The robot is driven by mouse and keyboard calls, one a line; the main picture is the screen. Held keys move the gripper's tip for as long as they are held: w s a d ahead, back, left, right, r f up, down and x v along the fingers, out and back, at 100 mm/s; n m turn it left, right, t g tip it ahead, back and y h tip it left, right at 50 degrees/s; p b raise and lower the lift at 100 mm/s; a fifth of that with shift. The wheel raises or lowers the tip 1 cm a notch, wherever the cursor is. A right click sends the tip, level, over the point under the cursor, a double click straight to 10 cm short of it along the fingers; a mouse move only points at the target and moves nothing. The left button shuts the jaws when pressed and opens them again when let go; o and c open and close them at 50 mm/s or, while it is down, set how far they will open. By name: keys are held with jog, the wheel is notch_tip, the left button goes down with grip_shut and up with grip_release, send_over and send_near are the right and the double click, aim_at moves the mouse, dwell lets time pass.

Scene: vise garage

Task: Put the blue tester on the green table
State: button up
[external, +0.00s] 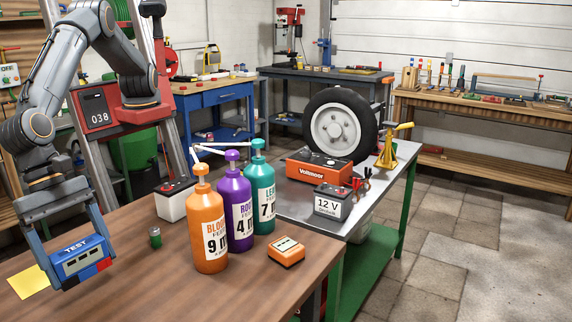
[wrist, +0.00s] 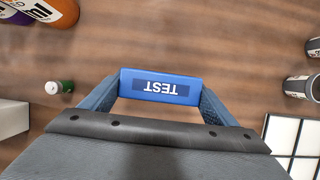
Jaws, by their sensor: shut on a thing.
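The blue tester (external: 80,262), marked TEST, is held between the fingers of my gripper (external: 72,250) above the left part of the brown wooden table (external: 160,298). It also shows in the wrist view (wrist: 160,86), with a finger at each end. My gripper (wrist: 158,95) is shut on it. The green table (external: 372,262) has a grey metal top and green legs and lower shelf. It stands to the right of the brown table, away from my gripper.
Orange (external: 208,232), purple (external: 234,205) and teal (external: 262,190) pump bottles stand on the brown table, with an orange box (external: 286,252) to their right. The green table bears a wheel (external: 340,125), a Voltmoor box (external: 316,169), a 12 V battery (external: 332,203) and a yellow stand (external: 393,147).

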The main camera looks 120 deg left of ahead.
aim_at(92, 295)
jog(key=shift+f+p, duration=0.55)
jog(key=shift+f, duration=2.05)
jog(key=shift+f, duration=0.1)
jog(key=o, duration=1.2)
jog(key=b+v, duration=0.3)
jog(key=v, duration=0.9)
